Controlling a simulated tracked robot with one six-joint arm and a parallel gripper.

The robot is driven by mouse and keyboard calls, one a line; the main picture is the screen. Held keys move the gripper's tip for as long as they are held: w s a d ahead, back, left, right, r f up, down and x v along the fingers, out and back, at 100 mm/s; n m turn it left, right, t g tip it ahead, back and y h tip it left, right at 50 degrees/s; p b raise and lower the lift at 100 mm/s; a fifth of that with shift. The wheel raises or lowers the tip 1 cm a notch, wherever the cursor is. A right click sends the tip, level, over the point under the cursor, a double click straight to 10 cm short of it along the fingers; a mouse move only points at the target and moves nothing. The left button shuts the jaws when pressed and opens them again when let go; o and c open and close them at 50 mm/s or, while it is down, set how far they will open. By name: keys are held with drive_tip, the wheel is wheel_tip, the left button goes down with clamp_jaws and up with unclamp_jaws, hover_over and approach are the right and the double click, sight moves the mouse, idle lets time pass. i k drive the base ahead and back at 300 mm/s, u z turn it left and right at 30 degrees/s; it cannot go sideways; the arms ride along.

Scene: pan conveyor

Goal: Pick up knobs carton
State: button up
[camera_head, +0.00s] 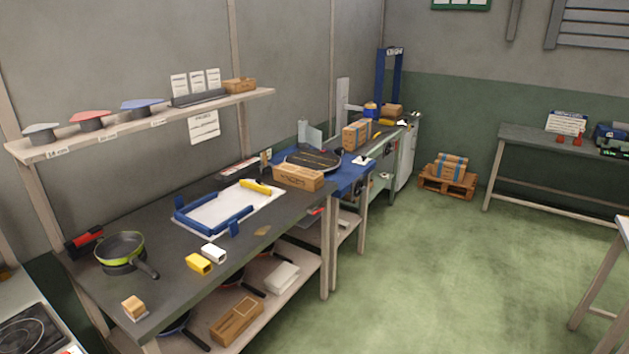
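Several cardboard boxes are in view, and their print is too small to read, so I cannot tell which one is the knobs carton. A long brown carton (298,178) with dark print sits at the far end of the dark workbench. A small brown carton (134,306) stands at the near corner. A small carton (240,85) sits on the wall shelf. A long carton (236,322) lies on the lower shelf under the bench. A taped carton (356,135) stands farther back by the blue table. My gripper is not in view.
The workbench (130,213) holds a green-rimmed pan (121,249), its handle pointing right, a blue-and-yellow frame fixture (213,220), and yellow (198,264) and white (214,253) blocks. A boxed pallet (446,184) stands by the far wall. Green floor (430,270) to the right is clear.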

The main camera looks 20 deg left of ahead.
sight(312, 180)
drive_tip(key=u, duration=0.15)
drive_tip(key=i, duration=1.6)
drive_tip(key=u, duration=0.5)
drive_tip(key=i, duration=0.75)
drive_tip(key=u, duration=0.75)
drive_tip(key=i, duration=0.55)
drive_tip(key=u, duration=0.85)
drive_tip(key=i, duration=0.55)
drive_tip(key=u, duration=0.3)
